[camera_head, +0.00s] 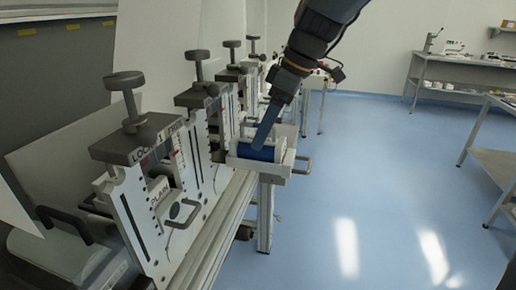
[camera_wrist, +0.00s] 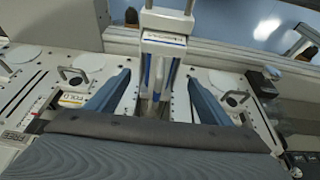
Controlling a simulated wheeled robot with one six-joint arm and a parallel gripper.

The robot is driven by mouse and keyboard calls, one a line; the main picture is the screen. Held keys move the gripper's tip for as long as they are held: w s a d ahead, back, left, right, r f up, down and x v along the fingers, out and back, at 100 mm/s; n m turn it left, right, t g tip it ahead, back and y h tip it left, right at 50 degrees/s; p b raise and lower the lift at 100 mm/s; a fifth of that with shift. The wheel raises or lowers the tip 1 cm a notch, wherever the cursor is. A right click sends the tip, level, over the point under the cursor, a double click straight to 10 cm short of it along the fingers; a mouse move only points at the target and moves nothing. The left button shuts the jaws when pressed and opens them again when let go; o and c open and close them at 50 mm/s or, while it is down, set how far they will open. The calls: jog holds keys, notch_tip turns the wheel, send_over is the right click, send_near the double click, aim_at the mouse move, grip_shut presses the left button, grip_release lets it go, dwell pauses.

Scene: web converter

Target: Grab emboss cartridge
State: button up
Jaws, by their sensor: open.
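A white cartridge with a blue roller (camera_head: 258,153) sticks out from the right side of the machine row in the head view, with a handle on its right. My gripper (camera_head: 263,138) reaches down to the cartridge from above. In the wrist view my gripper (camera_wrist: 157,98) is open, its two blue-grey fingers spread to either side of the cartridge's near part. I cannot tell whether they touch it.
Blue floor (camera_head: 340,190) on the right is clear, with grey benches beyond.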

jog(key=p+x, duration=0.1)
jog(key=x, duration=0.3)
jog(key=shift+w+d, duration=0.1)
jog(key=shift+c, duration=0.3)
jog(key=c, duration=1.4)
